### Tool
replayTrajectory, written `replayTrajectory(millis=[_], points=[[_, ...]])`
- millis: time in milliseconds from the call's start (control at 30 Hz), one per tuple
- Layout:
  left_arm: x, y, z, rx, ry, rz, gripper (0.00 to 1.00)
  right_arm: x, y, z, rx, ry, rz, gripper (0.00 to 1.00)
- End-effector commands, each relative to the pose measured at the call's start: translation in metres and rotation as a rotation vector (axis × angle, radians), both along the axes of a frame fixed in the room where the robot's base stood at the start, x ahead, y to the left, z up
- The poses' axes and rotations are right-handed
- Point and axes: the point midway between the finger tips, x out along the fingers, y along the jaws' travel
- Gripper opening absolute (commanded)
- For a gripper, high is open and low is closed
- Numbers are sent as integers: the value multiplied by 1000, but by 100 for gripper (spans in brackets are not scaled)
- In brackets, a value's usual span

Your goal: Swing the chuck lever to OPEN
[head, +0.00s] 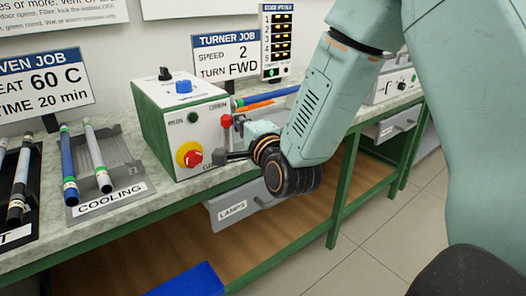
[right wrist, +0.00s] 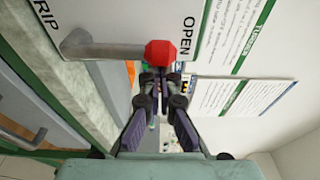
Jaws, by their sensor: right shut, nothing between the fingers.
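The chuck lever is a grey bar (right wrist: 105,47) with a red knob (right wrist: 160,53) on the white front of the turner box. In the right wrist view the knob is beside the OPEN label, and the GRIP label is at the upper left. In the head view the red knob (head: 226,121) is just below OPEN; my wrist hides part of the lever area. My right gripper (right wrist: 155,76) is shut and empty, its fingertips right by the knob; I cannot tell whether they touch. It also shows in the head view (head: 239,123). My left gripper is not in view.
The turner box (head: 165,125) has a blue knob (head: 184,86) and a red-and-yellow button (head: 189,155). A cooling rack (head: 125,160) with rods stands to its left. The LAMPS drawer (head: 232,208) is below my wrist. Coloured rods (head: 265,100) lie behind.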

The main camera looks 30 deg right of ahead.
Motion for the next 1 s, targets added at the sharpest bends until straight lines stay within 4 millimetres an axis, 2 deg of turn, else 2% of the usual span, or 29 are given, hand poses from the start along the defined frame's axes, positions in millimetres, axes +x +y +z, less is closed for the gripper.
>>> replayTrajectory(millis=[300, 1000], points=[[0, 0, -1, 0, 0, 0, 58, 0, 6, 1, -61, -5, 1, 0], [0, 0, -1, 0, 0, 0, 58, 0, 6, 1, -63, -4, 3, 0]])
